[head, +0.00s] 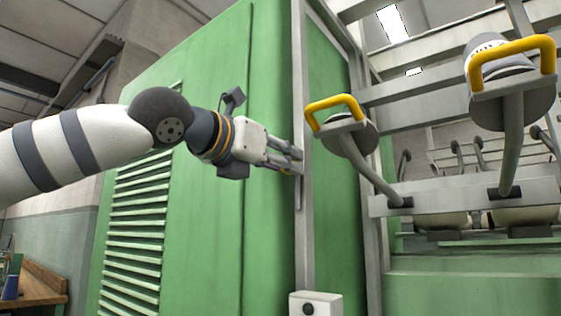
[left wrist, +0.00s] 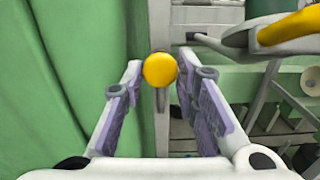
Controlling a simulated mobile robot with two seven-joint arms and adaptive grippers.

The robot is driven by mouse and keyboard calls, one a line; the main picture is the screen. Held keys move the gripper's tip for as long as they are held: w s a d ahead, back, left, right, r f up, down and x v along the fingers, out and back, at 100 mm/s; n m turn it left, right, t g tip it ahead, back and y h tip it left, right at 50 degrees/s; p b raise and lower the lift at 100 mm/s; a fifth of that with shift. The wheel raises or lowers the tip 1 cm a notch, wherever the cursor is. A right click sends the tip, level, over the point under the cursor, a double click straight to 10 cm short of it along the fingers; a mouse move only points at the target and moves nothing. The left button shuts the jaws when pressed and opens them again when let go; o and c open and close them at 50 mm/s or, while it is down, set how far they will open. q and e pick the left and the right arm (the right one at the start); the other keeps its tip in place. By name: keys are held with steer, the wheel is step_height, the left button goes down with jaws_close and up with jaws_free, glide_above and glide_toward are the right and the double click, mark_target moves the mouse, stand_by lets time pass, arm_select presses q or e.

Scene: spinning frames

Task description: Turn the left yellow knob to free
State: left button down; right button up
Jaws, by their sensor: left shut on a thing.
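My left gripper (head: 292,158) reaches in from the left, its fingers at the grey upright post beside the green cabinet. In the left wrist view, a round yellow knob (left wrist: 160,70) sits between the fingertips of my left gripper (left wrist: 160,76), which is shut on it. In the head view this knob is hidden by the fingers. Its turned position cannot be read from these frames. My right gripper is in neither view.
Two yellow loop handles on grey discs, a left one (head: 335,102) and a right one (head: 512,62), stand right of the gripper on bent grey arms. A green cabinet (head: 215,130) with slats is behind my arm. A white box (head: 316,303) is below.

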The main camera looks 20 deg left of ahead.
arm_select(q)
steer(key=c, duration=1.4)
jaws_free()
steer(key=shift+o, duration=0.6)
steer(key=shift+d, duration=0.15)
steer(key=v, duration=0.8)
